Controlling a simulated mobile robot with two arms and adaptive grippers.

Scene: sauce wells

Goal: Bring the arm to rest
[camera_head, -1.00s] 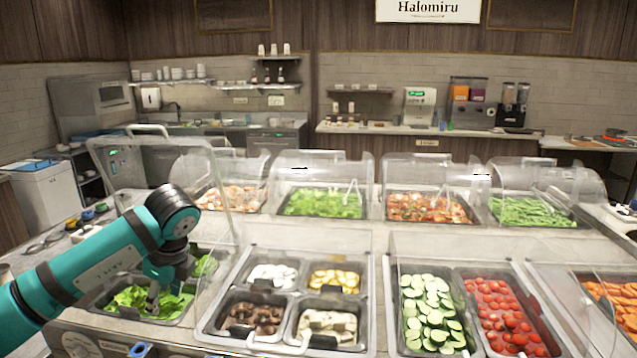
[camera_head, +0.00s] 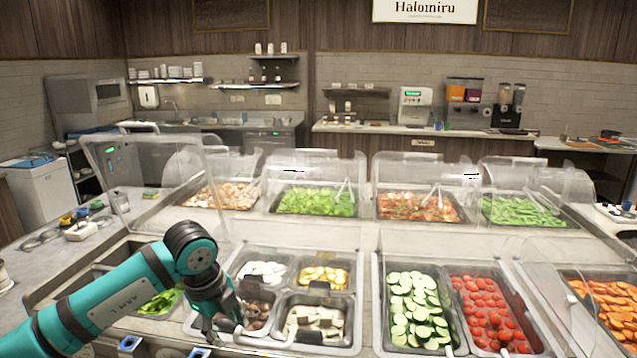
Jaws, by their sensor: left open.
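My left arm, teal and black, comes in from the lower left in the head view. Its gripper (camera_head: 222,326) points down over the front left edge of the four-well container (camera_head: 365,265), next to the well of brown pieces (camera_head: 262,313). The gripper is open, and I see nothing held in it. The arm partly hides the pan of green leaves (camera_head: 163,300) to its left. My right gripper is not in view.
A raised clear cover (camera_head: 150,175) stands just behind my left arm. Pans of cucumber slices (camera_head: 415,310) and tomatoes (camera_head: 487,300) lie to the right. Covered food pans stand in a row behind. The counter at left (camera_head: 60,262) has some bare room.

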